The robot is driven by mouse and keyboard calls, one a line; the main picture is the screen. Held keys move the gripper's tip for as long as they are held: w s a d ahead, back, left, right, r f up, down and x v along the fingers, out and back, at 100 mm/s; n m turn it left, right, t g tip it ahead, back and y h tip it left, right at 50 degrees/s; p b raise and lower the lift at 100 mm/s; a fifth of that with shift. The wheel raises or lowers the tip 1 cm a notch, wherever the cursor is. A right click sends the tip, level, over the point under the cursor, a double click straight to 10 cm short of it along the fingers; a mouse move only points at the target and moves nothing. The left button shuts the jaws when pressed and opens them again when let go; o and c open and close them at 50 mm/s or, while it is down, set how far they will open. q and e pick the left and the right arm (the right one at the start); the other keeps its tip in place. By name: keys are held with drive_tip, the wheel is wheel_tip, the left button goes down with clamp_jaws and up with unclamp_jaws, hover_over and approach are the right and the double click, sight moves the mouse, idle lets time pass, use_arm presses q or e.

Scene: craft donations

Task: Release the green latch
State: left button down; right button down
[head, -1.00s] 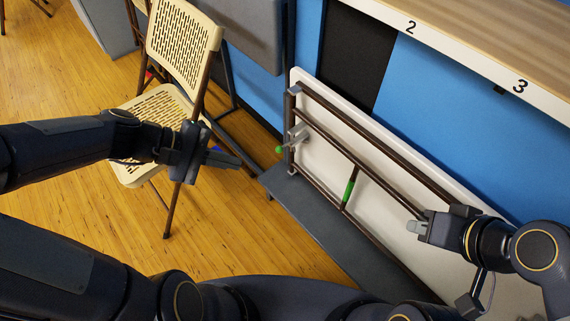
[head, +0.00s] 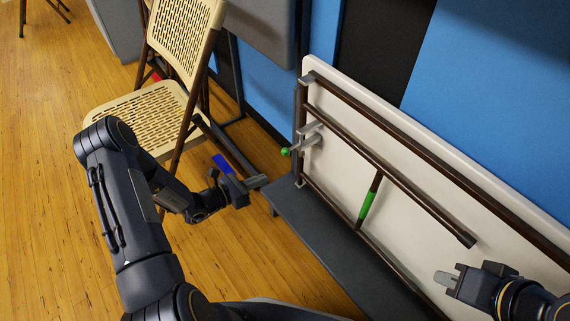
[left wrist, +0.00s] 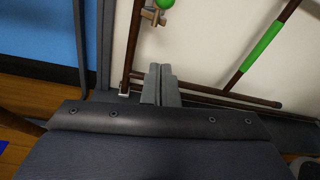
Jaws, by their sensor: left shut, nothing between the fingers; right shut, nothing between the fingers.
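The green latch is a grey lever with a green ball knob (head: 285,152) at the left end of a folded white table (head: 322,160); the knob also shows at the top of the left wrist view (left wrist: 165,4). A green sleeve (head: 367,204) is on a brown brace of the table frame, and it shows in the left wrist view too (left wrist: 262,47). My left gripper (head: 258,182) is shut and empty, below and left of the knob, apart from it. My right gripper (head: 446,279) is shut and empty near the table's lower right, touching nothing that I can make out.
The table stands on edge on a dark grey platform (head: 300,222) against a blue and black wall. A tan folding chair (head: 140,118) stands at the left behind my left arm. A blue object (head: 222,163) shows beside my left gripper. Wood floor lies open at the left.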

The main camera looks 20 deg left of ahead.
use_arm(q)
drive_tip(key=b+x, duration=0.3)
drive_tip(key=x, duration=0.7)
drive_tip(key=r, duration=0.2)
drive_tip(key=a+r, duration=0.1)
drive_tip(key=r, duration=0.1)
drive_tip(key=shift+s+b, duration=0.15)
drive_tip(key=shift+b, duration=0.25)
wheel_tip(320, 180, up, 4)
drive_tip(key=p, duration=0.3)
drive_tip(key=shift+r, duration=0.1)
